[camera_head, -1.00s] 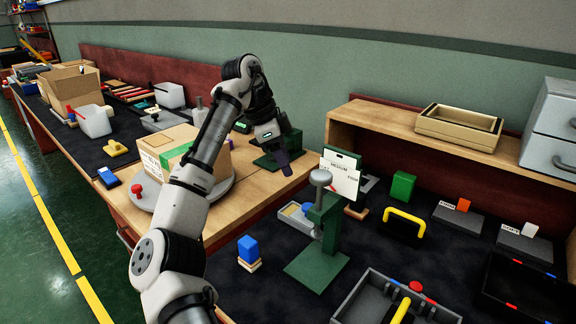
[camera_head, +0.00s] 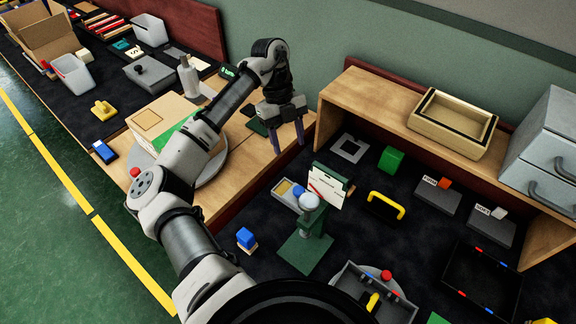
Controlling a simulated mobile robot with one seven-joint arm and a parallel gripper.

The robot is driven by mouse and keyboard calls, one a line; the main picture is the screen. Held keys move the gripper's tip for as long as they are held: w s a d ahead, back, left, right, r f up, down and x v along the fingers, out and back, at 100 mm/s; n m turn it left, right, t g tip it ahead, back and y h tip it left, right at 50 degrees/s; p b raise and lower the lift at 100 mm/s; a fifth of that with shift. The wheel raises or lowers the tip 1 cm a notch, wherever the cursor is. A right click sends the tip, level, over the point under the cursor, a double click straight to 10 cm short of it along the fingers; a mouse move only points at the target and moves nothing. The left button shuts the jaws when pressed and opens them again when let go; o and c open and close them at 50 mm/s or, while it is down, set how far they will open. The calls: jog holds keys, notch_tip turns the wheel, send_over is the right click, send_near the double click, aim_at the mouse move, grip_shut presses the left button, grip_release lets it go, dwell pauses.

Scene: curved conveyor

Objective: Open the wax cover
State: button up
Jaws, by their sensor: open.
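No part is clearly marked as the wax cover, so I cannot tell which it is. Candidates are a black piece with a yellow handle (camera_head: 386,207) on the dark mat and a grey box lid with a black knob (camera_head: 147,73) at the upper left. A small grey tray with a yellowish block (camera_head: 287,191) lies left of the green stand. My gripper (camera_head: 289,140) is open and empty, its fingers pointing down by the right end of the wooden surface. It is apart from all of these candidates.
A green stand with a round grey top (camera_head: 306,235) rises from the mat. A carton (camera_head: 160,122) sits on a round plate behind my arm. A wooden shelf (camera_head: 385,118) bearing a tan tray (camera_head: 452,121) overhangs the back. A grey divided box (camera_head: 345,277) is at the front.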

aim_at(299, 189)
jog(key=p+x, duration=0.2)
jog(key=x, duration=1.1)
jog(key=shift+s+d+f, duration=0.1)
jog(key=shift+f, duration=0.3)
grip_shut()
